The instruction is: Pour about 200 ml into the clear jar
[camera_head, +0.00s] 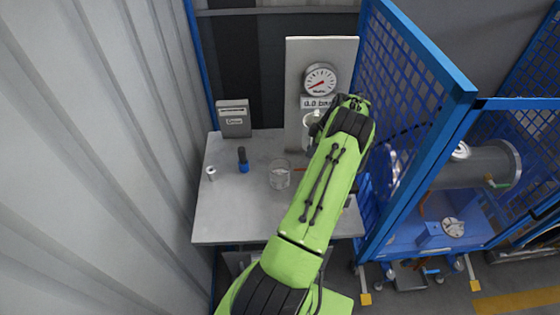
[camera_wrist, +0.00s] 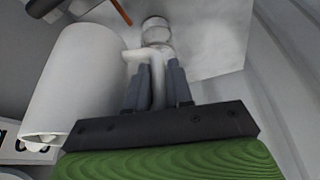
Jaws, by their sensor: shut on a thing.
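The clear jar (camera_head: 279,178) stands upright on the grey table, left of my arm. It also shows beyond my fingers in the wrist view (camera_wrist: 157,31). A white jug (camera_wrist: 78,85) fills the left of the wrist view, and its handle lies between my fingers. My gripper (camera_wrist: 158,82) is shut on this handle. In the head view a small part of the white jug (camera_head: 310,122) shows beside the end of my arm, behind and to the right of the jar. My arm hides the fingers there. The jug's inside and its contents cannot be seen.
A small metal cylinder (camera_head: 211,173) and a black and blue object (camera_head: 243,160) stand left of the jar. A grey box (camera_head: 234,119) and a gauge (camera_head: 319,80) on a panel are at the back. A blue mesh fence (camera_head: 418,90) borders the right. The front left table is clear.

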